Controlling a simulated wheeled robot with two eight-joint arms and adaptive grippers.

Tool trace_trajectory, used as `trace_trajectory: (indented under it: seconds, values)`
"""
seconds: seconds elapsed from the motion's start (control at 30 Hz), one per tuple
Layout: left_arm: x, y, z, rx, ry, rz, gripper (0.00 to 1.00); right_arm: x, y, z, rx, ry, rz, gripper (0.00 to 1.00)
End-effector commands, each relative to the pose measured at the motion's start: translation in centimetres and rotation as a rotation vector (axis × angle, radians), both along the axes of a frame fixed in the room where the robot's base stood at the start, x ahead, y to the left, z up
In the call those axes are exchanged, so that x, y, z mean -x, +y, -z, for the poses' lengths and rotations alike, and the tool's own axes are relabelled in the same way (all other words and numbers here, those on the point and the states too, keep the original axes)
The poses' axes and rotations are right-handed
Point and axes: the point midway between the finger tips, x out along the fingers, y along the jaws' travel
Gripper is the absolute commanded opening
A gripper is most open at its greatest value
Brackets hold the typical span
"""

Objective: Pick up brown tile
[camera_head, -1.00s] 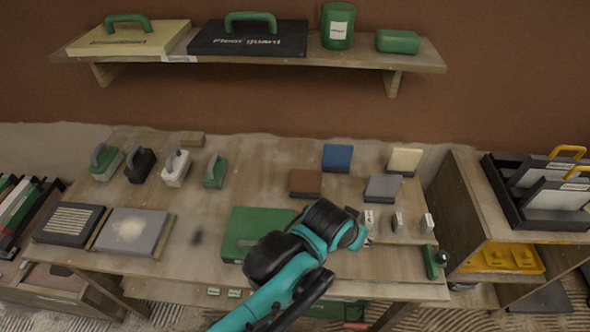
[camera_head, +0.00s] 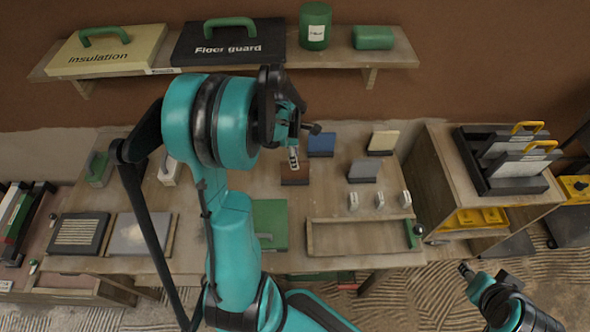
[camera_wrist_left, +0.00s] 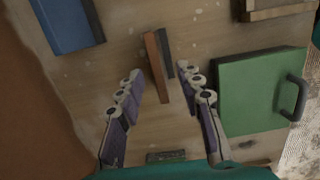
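The brown tile (camera_head: 296,178) lies on the workbench, below my left gripper (camera_head: 293,162) in the head view and partly hidden by it. In the left wrist view the brown tile (camera_wrist_left: 156,68) shows as a narrow brown strip with a dark strip alongside. There, my left gripper (camera_wrist_left: 162,78) is open, with one finger on each side of the tile's near end. Nothing is seen held, and whether the fingers touch the tile cannot be told. My right gripper (camera_head: 466,272) is at the lower right, away from the bench; its finger state is unclear.
A blue tile (camera_head: 321,144), a grey tile (camera_head: 362,171) and a cream tile (camera_head: 383,142) stand nearby. A green case (camera_head: 270,222) lies in front of the brown tile. The shelf (camera_head: 395,56) above holds boxes and green containers.

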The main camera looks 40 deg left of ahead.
Motion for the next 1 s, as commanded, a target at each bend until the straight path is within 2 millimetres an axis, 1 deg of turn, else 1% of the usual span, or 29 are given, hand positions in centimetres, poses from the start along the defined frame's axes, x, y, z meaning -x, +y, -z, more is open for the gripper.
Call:
trace_trajectory:
  seconds: [0.2, 0.37, 0.5, 0.6, 0.67, 1.0]
  values:
    - [-0.2, 0.0, 2.6, 0.004, 0.005, -0.015, 0.36, 0.0, 0.0, 0.9, 0.000, 0.000, 0.000, 0.40]
    - [-0.4, -0.1, 4.0, 0.003, 0.004, -0.014, 0.36, 0.0, 0.0, 1.5, 0.000, 0.000, 0.000, 0.40]
    - [-0.7, -0.2, 6.3, 0.003, 0.003, -0.013, 0.36, 0.0, 0.0, 2.5, 0.000, 0.000, 0.000, 0.40]
    - [-0.8, -0.4, 7.6, 0.003, 0.003, -0.012, 0.36, 0.0, 0.0, 2.9, 0.000, 0.000, 0.000, 0.40]
    - [-0.8, -0.4, 7.8, 0.002, 0.003, -0.012, 0.36, 0.0, 0.0, 2.9, 0.000, 0.000, 0.000, 0.40]
    - [-0.8, -0.4, 7.7, 0.002, 0.003, -0.012, 0.36, 0.0, 0.0, 2.9, 0.000, 0.000, 0.000, 0.40]
